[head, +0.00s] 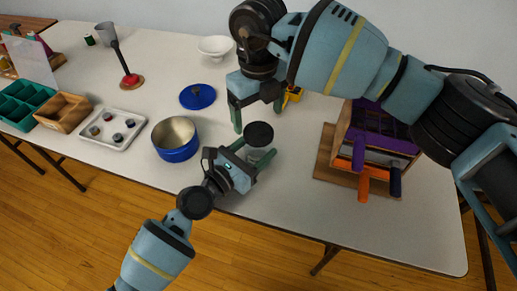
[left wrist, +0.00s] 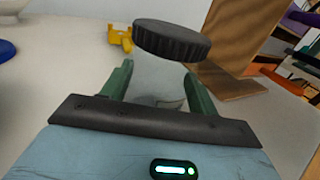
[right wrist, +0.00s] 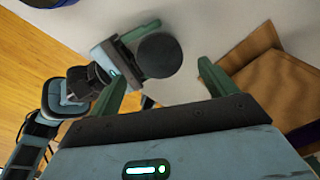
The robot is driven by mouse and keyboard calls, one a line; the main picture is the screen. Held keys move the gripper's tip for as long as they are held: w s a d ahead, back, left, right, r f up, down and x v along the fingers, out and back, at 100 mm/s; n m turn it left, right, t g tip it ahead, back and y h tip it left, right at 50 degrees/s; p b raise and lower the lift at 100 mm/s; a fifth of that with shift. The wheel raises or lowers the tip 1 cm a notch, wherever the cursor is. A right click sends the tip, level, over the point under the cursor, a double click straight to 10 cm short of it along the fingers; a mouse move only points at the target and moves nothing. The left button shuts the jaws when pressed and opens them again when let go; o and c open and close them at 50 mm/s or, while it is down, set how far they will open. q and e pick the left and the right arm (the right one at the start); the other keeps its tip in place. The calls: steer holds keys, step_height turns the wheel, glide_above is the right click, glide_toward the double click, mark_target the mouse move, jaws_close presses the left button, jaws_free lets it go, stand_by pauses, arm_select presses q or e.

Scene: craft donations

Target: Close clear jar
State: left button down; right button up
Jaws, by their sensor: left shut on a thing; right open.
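The clear jar (head: 257,156) is upright near the table's front edge, and its see-through body also shows in the left wrist view (left wrist: 155,82). A black ribbed lid (head: 259,134) is at the jar's mouth; it shows large in the left wrist view (left wrist: 172,42) and from above in the right wrist view (right wrist: 158,56). I cannot tell whether it is tight. My left gripper (head: 254,152) is shut on the jar's body below the lid. My right gripper (head: 258,116) is open and empty, just above and behind the lid, apart from it.
A blue pot (head: 178,153) stands left of the jar, with a blue lid (head: 197,97) behind it. A yellow object (head: 292,95) lies behind my right gripper. A wooden rack with purple parts (head: 375,135) stands to the right. The front right table corner is clear.

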mark_target(259, 131)
steer(key=shift+c, duration=0.3)
steer(key=shift+r+n, duration=1.4)
steer(key=shift+r, duration=0.35)
steer(key=shift+f, duration=4.05)
steer(key=c, duration=1)
steer(key=o, duration=1.1)
